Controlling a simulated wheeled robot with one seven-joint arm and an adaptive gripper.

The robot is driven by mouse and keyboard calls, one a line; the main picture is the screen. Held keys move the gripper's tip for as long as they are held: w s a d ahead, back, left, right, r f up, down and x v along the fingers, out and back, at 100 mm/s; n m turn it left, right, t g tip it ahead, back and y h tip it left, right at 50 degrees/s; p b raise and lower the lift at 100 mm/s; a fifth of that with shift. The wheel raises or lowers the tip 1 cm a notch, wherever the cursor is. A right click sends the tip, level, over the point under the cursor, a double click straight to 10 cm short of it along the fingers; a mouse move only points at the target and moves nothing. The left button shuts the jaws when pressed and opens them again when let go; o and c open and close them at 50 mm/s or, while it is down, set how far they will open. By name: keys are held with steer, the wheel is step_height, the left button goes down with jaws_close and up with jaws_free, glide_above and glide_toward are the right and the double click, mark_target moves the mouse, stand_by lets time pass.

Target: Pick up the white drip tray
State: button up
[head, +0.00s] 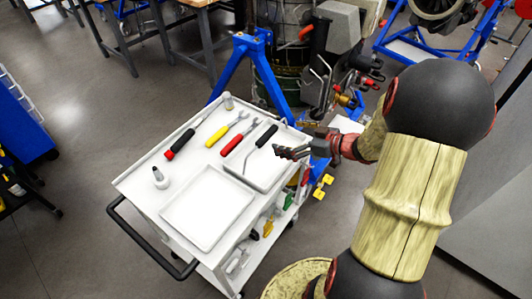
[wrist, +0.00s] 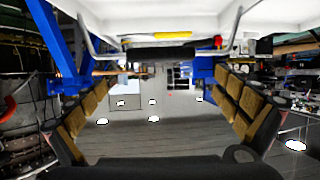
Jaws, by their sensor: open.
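Two shallow white trays lie on the white cart top in the head view. The front tray (head: 192,218) is empty. The right tray (head: 238,177) holds a black-handled tool (head: 266,136) with a bent thin shaft. Which one is the drip tray I cannot tell for sure. My gripper (head: 279,153) is over the right tray's right side, apart from the front tray. In the wrist view its two padded fingers stand wide apart with nothing between them (wrist: 162,80). White surfaces (wrist: 180,12) run along the top of that view.
On the cart (head: 140,188) lie a red-and-black screwdriver (head: 178,146), a yellow-handled tool (head: 216,136), a red-handled tool (head: 236,144), a small white bottle (head: 160,178) and a small cylinder (head: 228,101). A black handle (head: 142,244) edges the cart. A blue stand (head: 262,75) is behind.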

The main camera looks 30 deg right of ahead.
mark_target(269, 134)
steer(key=b+x, duration=0.2)
steer(key=x, duration=0.1)
steer(key=b+x, duration=0.1)
steer(key=x, duration=0.3)
steer(key=shift+s+f+b, duration=0.25)
steer(key=shift+f+b, duration=0.1)
steer(key=shift+w+a, duration=0.15)
steer(key=shift+w, duration=0.2)
steer(key=c, duration=0.3)
steer(key=c, duration=1.2)
steer(key=shift+o, duration=0.2)
